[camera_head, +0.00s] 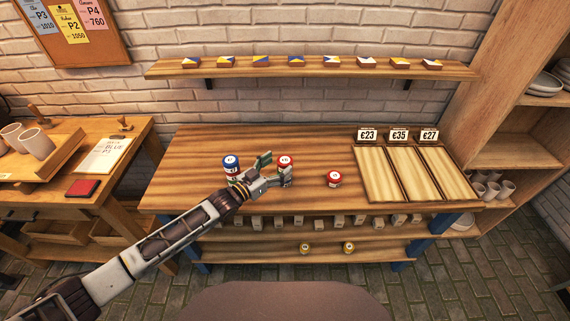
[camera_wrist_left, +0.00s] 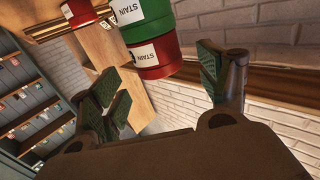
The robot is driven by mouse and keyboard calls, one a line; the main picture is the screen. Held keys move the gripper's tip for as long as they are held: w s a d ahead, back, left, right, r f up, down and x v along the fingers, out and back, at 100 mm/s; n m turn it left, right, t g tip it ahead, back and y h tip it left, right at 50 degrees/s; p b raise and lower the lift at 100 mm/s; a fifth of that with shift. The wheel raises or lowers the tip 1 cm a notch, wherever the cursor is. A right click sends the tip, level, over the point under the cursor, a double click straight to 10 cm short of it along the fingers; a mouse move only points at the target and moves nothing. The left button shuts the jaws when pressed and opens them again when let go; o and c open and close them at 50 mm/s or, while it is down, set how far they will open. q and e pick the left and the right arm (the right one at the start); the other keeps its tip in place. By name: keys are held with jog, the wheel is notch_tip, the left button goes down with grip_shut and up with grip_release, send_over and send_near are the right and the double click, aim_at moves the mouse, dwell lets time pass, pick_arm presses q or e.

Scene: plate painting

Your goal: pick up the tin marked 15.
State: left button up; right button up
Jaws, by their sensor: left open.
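Small labelled tins stand on the wooden table (camera_head: 190,155). A blue-topped tin (camera_head: 231,161) tops a stack at the left. A red-topped tin (camera_head: 285,161) tops another stack in the middle. A single red tin (camera_head: 334,177) stands right of it. The numbers are too small to read, so I cannot tell which is marked 15. My left gripper (camera_head: 274,170) is open at the middle stack. In the left wrist view a green tin (camera_wrist_left: 146,19) and a red tin (camera_wrist_left: 155,56), both labelled STAIN, show stacked just beyond the open fingers (camera_wrist_left: 165,92). My right gripper is not in view.
Pale boards with price cards (camera_head: 398,135) lie at the table's right. A wall shelf (camera_head: 310,70) holds painted blocks. Two yellow tins (camera_head: 305,247) and a row of small blocks sit on lower shelves. A side table (camera_head: 120,150) with cups stands left. The table behind the tins is clear.

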aim_at(281, 162)
pick_arm(q)
jog(key=shift+x, duration=1.15)
jog(key=c, duration=1.2)
jog(key=shift+r, duration=0.1)
jog(key=shift+r, duration=4.95)
